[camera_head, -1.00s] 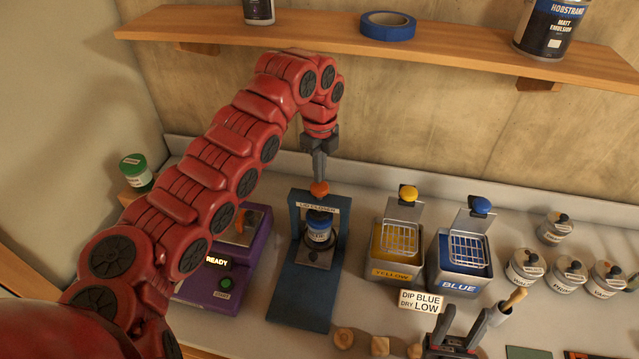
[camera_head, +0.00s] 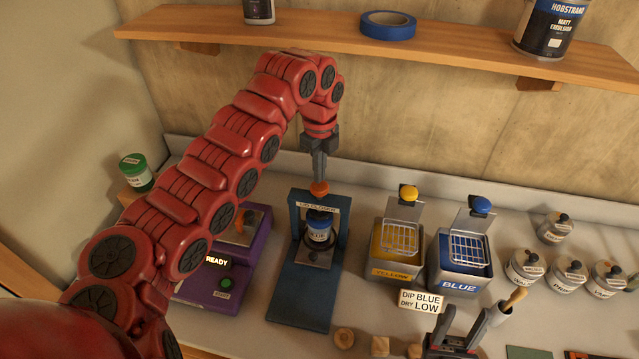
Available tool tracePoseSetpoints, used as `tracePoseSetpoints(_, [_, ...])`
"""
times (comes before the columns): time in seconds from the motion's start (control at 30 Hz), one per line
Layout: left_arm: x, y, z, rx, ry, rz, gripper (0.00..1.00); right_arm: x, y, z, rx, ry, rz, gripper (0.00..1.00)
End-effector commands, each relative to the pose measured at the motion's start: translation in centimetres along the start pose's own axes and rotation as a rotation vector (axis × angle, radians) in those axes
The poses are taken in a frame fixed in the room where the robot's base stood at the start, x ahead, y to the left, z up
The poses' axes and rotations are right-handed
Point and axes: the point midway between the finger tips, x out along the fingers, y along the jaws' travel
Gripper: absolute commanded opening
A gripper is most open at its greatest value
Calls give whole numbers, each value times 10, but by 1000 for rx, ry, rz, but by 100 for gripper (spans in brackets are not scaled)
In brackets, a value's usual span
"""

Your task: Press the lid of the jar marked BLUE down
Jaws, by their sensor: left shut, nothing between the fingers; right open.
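The jar marked BLUE (camera_head: 319,231) stands upright under the blue lid closer frame (camera_head: 303,278), with a dark lid on top. An orange knob (camera_head: 320,188) sits on top of the lid closer. My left gripper (camera_head: 319,178) is shut and points down, its fingertips at the orange knob and seemingly touching it. My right gripper (camera_head: 464,325) is open and empty at the bottom of the view, in front of the blue tank.
A yellow tank (camera_head: 395,252) and a blue tank (camera_head: 460,262) with wire baskets stand to the right, behind a DIP BLUE DRY LOW sign (camera_head: 421,301). A purple machine (camera_head: 215,282) showing READY is at left. Several lidded jars (camera_head: 526,266) stand at right.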

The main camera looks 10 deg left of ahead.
Motion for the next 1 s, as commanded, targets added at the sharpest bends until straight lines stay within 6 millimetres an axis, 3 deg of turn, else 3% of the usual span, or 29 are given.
tracePoseSetpoints(1.0, [35, 1, 0, 0, 1, 3, 0, -30, -2, 5, 0, 0, 0, 50])
